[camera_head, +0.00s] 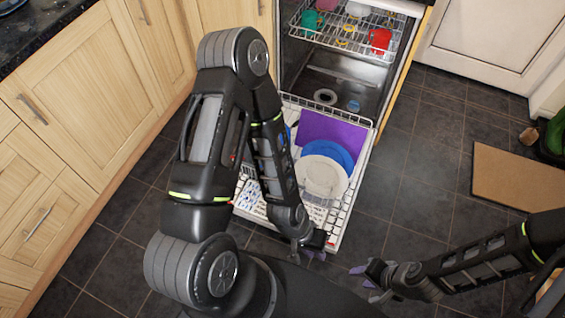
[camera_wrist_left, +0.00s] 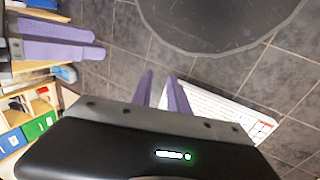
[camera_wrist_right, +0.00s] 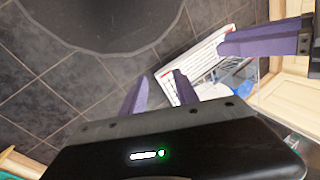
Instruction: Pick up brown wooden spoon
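I cannot make out a brown wooden spoon in any view. In the head view my left gripper (camera_head: 312,250) hangs at the near edge of the pulled-out dishwasher rack. In the left wrist view its two purple fingers (camera_wrist_left: 161,76) stand apart with nothing between them. My right gripper (camera_head: 364,284) is over the floor, right of and nearer than the rack. In the right wrist view its fingers (camera_wrist_right: 161,78) are also apart and empty. My left arm hides part of the rack in the head view.
The open dishwasher's lower rack (camera_head: 340,225) holds a purple board (camera_head: 330,130), a blue plate (camera_head: 334,149) and a white plate (camera_head: 322,178). The upper rack holds a red cup (camera_head: 380,40) and a green cup (camera_head: 312,20). Wooden cabinets (camera_head: 85,75) stand left; a brown mat (camera_head: 515,178) lies right.

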